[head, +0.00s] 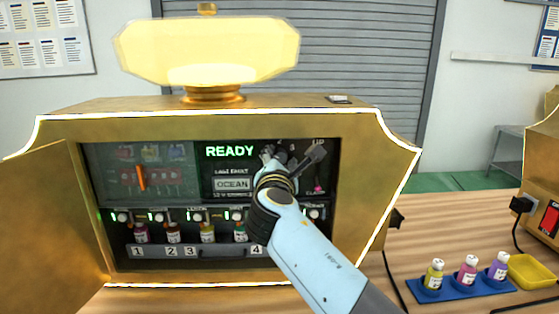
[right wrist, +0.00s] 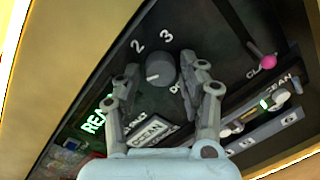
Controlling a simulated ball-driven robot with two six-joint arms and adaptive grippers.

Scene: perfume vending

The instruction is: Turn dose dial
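The dose dial (right wrist: 160,69) is a grey round knob on the black panel, with the numbers 2 and 3 printed beside it. In the right wrist view it sits between the two fingers of my right gripper (right wrist: 162,70). The fingers are apart, one on each side of the knob, with a small dark gap seeming to show on both sides. In the head view my right gripper (head: 293,155) is at the panel's upper right and hides the dial. My left gripper is not in view.
The gold machine (head: 355,190) has its door (head: 55,235) open at the left. A green READY sign (head: 229,151) is lit, and an OCEAN label (head: 232,184) is below it. A pink-tipped lever (right wrist: 267,60) is near the dial. A blue tray (head: 462,289) with bottles lies right.

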